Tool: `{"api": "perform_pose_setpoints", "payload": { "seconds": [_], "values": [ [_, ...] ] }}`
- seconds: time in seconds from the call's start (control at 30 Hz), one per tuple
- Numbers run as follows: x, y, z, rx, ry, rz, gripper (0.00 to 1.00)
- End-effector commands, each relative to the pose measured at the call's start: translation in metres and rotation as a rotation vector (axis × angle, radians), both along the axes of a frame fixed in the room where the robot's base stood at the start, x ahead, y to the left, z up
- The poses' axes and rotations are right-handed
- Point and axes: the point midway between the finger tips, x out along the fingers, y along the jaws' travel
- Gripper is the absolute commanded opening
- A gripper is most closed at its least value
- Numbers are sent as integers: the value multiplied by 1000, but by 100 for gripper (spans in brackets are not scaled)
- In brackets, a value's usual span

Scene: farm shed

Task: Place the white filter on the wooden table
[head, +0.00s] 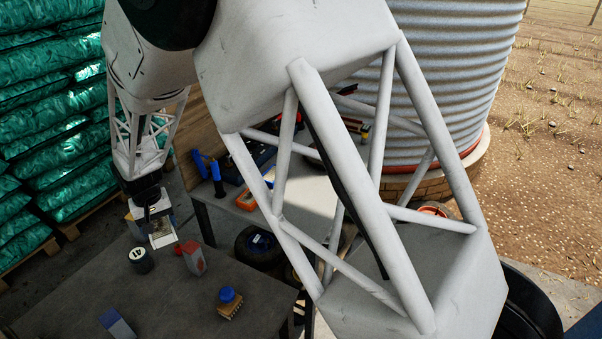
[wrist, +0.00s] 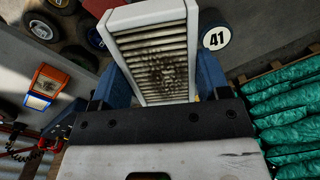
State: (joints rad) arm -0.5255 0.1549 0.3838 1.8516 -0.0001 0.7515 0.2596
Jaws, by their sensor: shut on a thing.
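The white filter (wrist: 152,50), a white frame with dirty brown pleats, is held between the blue fingers of my gripper (wrist: 158,82) in the wrist view. In the head view the filter (head: 163,237) hangs below my gripper (head: 152,212) at the left, near the far left edge of a dark table (head: 85,300). Whether it touches anything is unclear. The dark table fills the lower left; I cannot tell if it is wooden. A second, grey-topped bench (head: 300,195) with a wooden back board stands behind, partly hidden by my arm.
On the dark table are a black tin (head: 140,260), a red-and-grey carton (head: 193,258), a blue-capped brush-like item (head: 230,303) and a blue-grey block (head: 116,323). Green sacks (head: 50,110) are stacked at left. Tools lie on the bench. Bare table top lies between the items.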

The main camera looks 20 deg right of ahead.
Motion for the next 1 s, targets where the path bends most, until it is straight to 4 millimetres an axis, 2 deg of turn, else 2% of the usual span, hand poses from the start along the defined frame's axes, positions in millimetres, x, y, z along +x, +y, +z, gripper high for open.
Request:
{"api": "perform_pose_setpoints", "payload": {
  "seconds": [0.1, 0.53, 1.0],
  "values": [
    [3, -22, 1, 0, -1, 99, 45],
    [6, -95, 1, 0, -1, 475, 45],
    [-1, -172, 1, 0, 0, 886, 45]
  ]
}}
